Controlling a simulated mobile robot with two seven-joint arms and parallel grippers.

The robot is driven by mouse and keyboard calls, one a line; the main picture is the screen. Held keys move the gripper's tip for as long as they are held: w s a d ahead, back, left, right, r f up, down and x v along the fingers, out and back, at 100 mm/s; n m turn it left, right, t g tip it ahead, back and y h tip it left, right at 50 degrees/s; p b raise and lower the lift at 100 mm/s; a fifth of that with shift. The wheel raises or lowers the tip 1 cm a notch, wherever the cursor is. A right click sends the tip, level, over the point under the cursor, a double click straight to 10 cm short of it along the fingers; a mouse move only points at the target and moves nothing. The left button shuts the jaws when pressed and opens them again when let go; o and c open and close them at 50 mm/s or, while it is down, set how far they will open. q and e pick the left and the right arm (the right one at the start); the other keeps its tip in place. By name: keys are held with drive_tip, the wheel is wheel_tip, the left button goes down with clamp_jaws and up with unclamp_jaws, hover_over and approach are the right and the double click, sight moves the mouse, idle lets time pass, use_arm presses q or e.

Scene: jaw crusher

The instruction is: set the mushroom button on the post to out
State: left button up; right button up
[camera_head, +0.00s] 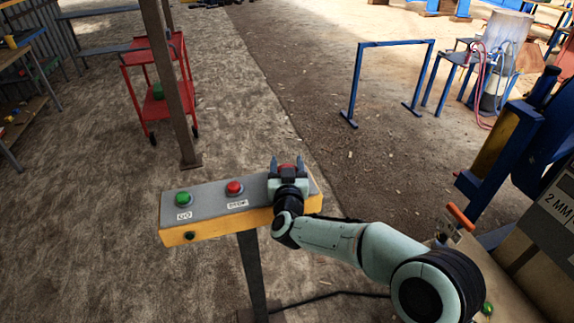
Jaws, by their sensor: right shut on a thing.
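A control box (207,217) with a grey top and yellow sides stands on a dark post (252,270). My left gripper is not in view.
A blue and yellow machine (500,145) with an orange handle (461,217) stands at the right. A rusty upright post (172,90) and a red trolley (140,92) stand at the back left. A blue frame (394,43) stands farther back. Open ground lies between them.

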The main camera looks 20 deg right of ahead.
drive_tip(key=shift+r, duration=0.3)
drive_tip(key=o, duration=1.4)
drive_tip(key=shift+o, duration=0.2)
drive_tip(key=shift+s+f, duration=0.1)
drive_tip(key=shift+s+a, duration=0.15)
drive_tip(key=shift+s, duration=0.15)
drive_tip(key=b+v, duration=0.1)
drive_tip(key=v, duration=1.1)
drive_tip(key=shift+s+b, duration=0.3)
drive_tip(key=shift+b, duration=0.05)
drive_tip(key=shift+f, duration=0.1)
